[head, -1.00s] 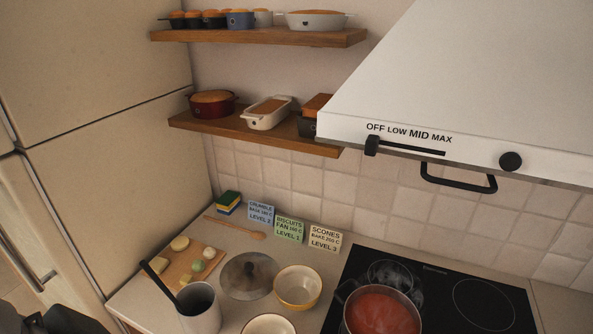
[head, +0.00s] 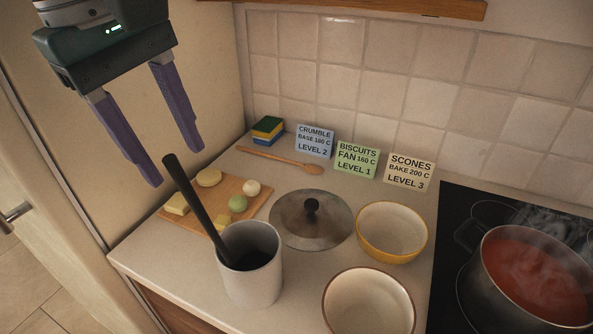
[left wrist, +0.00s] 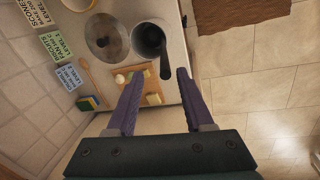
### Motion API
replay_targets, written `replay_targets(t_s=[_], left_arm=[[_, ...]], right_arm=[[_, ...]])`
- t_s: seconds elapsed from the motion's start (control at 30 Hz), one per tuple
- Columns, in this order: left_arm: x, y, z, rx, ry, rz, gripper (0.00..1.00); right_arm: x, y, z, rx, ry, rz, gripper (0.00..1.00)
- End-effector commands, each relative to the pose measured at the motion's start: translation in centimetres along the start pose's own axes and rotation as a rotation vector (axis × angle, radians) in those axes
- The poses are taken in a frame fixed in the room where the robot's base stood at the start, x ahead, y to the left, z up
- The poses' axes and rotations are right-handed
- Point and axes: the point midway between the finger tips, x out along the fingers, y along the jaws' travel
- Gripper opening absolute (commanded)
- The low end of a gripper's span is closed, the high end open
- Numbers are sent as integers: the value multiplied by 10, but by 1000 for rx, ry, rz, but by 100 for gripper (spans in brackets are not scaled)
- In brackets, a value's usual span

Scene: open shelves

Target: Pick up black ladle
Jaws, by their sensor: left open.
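The black ladle (head: 194,205) stands tilted in a pale grey utensil pot (head: 258,284), its handle leaning up and to the left. The ladle's lower end is hidden inside the pot. My left gripper (head: 174,168) is open and empty, above and to the left of the handle's top end, with purple fingers pointing down. In the left wrist view the ladle handle (left wrist: 165,62) shows beyond the fingertips, nearer the right finger of my left gripper (left wrist: 160,78). No finger clearly touches it. My right gripper is not in view.
A cutting board (head: 258,197) with food pieces lies behind the pot. A lid (head: 285,220), a yellow bowl (head: 392,232) and a white bowl (head: 368,304) stand to the right. A steaming pot of red sauce (head: 540,275) sits on the black hob (head: 460,205).

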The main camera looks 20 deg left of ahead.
Motion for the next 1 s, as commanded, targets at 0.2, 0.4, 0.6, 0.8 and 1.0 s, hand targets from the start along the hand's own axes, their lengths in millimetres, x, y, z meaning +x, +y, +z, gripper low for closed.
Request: replay_targets(t_s=[0.2, 0.4, 0.6, 0.8, 1.0], left_arm=[[26, 0, 1, 3, -1, 0, 52], [50, -7, 3, 4, 0, -3, 52], [77, -8, 4, 4, 1, 1, 52], [80, -8, 4, 6, 1, 3, 52], [80, -8, 4, 6, 1, 3, 36]], right_arm=[[-3, 4, 0, -10, -2, 11, 71], [-11, 4, -2, -11, -2, 12, 71], [-12, 4, -2, -11, -2, 11, 71], [-11, 3, -2, -8, -2, 8, 71], [-11, 2, -2, -4, -2, 5, 71]])
